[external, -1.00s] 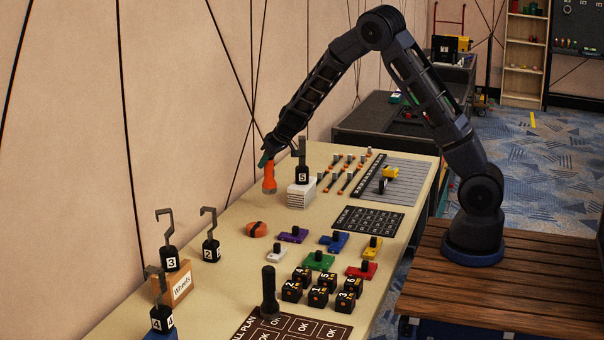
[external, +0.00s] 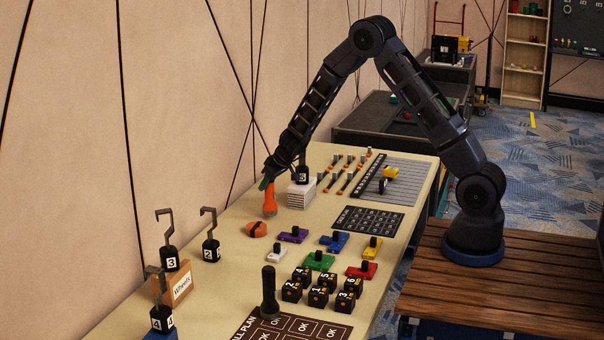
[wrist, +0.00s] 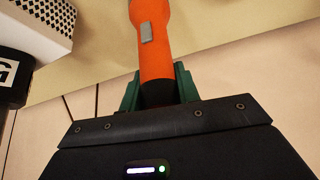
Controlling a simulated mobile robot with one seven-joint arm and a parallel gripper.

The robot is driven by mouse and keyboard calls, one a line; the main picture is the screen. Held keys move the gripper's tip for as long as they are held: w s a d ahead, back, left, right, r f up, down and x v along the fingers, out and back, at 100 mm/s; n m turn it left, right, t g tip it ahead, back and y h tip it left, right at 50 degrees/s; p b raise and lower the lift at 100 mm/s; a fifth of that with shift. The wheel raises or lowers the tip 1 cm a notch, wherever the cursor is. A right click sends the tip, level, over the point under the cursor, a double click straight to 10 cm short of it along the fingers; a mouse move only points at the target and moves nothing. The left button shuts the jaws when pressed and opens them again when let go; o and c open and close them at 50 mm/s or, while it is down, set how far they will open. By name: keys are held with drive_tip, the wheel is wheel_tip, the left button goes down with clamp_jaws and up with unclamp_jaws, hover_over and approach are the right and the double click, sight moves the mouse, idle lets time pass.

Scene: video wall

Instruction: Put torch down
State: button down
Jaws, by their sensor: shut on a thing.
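The orange torch (external: 270,201) is upright at the back of the table, with its wide end down at or very near the table top. I cannot tell whether it touches. My gripper (external: 269,182) is above it, shut on its dark upper end. In the wrist view, the green fingers of my gripper (wrist: 158,88) sit on both sides of the torch (wrist: 152,45), whose orange body and grey switch show. The torch's lower end is cut off by the picture's edge there.
A white vented block (external: 300,194) with a black hooked weight on it stands close right of the torch. An orange-and-black object (external: 257,229) lies just in front. A black torch (external: 269,292) stands nearer. Coloured blocks with black knobs (external: 319,261) fill the table's middle.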

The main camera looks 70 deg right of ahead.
drive_tip(key=shift+f, duration=0.85)
drive_tip(key=c, duration=1)
unclamp_jaws()
drive_tip(key=shift+f, duration=0.15)
